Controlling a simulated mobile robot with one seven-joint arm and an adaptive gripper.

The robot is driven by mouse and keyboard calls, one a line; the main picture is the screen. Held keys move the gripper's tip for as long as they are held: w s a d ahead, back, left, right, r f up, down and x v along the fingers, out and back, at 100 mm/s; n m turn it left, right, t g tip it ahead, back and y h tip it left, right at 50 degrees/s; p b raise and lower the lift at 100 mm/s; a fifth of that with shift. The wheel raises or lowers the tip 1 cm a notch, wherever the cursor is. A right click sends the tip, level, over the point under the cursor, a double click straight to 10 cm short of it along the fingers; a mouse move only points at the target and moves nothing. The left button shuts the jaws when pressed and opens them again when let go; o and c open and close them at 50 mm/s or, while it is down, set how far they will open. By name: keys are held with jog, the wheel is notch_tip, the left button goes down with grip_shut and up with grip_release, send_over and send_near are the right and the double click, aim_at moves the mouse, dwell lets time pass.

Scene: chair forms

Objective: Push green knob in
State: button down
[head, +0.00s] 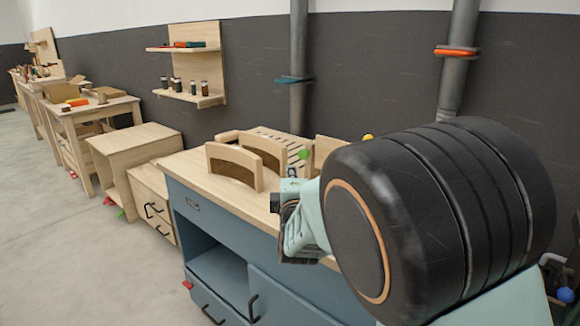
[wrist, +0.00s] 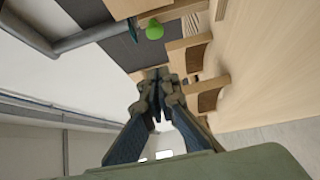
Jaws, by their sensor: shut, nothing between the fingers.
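The green knob (head: 304,153) is a small round knob beside a slotted wooden piece on the workbench, in the head view. It also shows as a bright green shape in the upper middle of the wrist view (wrist: 154,29). My gripper (wrist: 158,82) is shut and empty, with its fingertips below the knob in the wrist picture and apart from it. In the head view my gripper is partly hidden by my own arm, in front of the bench. How far the knob stands out cannot be told.
Curved wooden forms (head: 236,166) stand upright on the blue workbench (head: 215,225), near my gripper. A yellow knob (head: 368,137) shows farther right. Wall pipes (head: 298,60) rise behind the bench. A wooden wall shelf (head: 190,98) hangs to the left. The floor at left (head: 60,240) is clear.

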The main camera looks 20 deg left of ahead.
jog(key=shift+v, duration=1.5)
